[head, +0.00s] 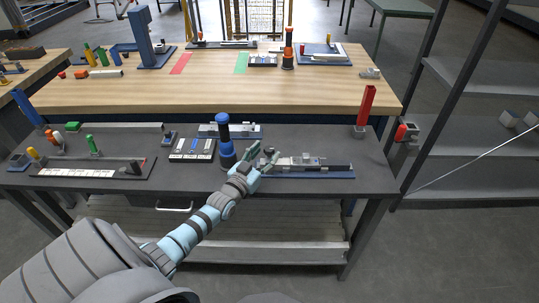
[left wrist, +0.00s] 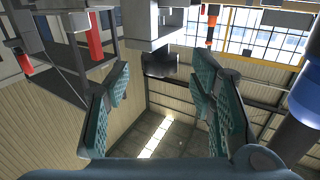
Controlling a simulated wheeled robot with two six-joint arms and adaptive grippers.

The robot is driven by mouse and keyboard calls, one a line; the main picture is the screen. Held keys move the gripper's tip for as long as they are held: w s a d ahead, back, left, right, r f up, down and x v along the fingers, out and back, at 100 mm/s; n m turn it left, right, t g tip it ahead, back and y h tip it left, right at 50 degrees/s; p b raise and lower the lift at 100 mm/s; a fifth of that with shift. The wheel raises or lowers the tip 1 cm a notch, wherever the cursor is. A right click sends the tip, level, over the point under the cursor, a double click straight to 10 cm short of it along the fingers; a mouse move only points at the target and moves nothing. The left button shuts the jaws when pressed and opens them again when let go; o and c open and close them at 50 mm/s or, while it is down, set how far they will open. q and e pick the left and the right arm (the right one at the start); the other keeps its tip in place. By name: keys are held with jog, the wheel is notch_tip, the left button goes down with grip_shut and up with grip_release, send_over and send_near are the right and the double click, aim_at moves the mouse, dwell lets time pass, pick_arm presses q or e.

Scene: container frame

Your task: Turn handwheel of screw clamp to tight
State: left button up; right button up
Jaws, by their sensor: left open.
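The screw clamp (head: 302,162) is a grey metal device on a blue base plate at the right middle of the near dark bench. Its left end is close to my left gripper (head: 266,153), and any handwheel there is too small or covered to make out in the head view. In the left wrist view my left gripper (left wrist: 160,82) is open, its green padded fingers apart with nothing held. A dark block (left wrist: 160,62) shows beyond and between the fingertips, below grey blocky metal parts (left wrist: 152,22). I cannot tell whether it is the handwheel. My right gripper is not in view.
A blue-topped post (head: 222,130) stands close left of my left gripper. A red post (head: 365,106) stands at the bench's right rear. Several other fixtures, including a white-slotted block (head: 192,149), crowd the left. Bare bench (head: 375,178) shows at the right.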

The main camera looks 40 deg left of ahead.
aim_at(266, 152)
pick_arm(q)
jog(key=shift+w+a+f+b, duration=0.15)
jog(key=shift+w+b, duration=0.2)
jog(key=shift+w, duration=0.3)
jog(key=shift+w+f+b, duration=0.1)
jog(key=shift+w+b, duration=0.25)
jog(key=shift+w, duration=0.25)
jog(key=shift+w+a+r, duration=0.1)
jog(key=shift+w+r, duration=0.1)
jog(key=shift+w, duration=0.05)
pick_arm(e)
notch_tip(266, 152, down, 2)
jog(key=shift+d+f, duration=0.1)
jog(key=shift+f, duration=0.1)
pick_arm(q)
jog(key=shift+r, duration=0.1)
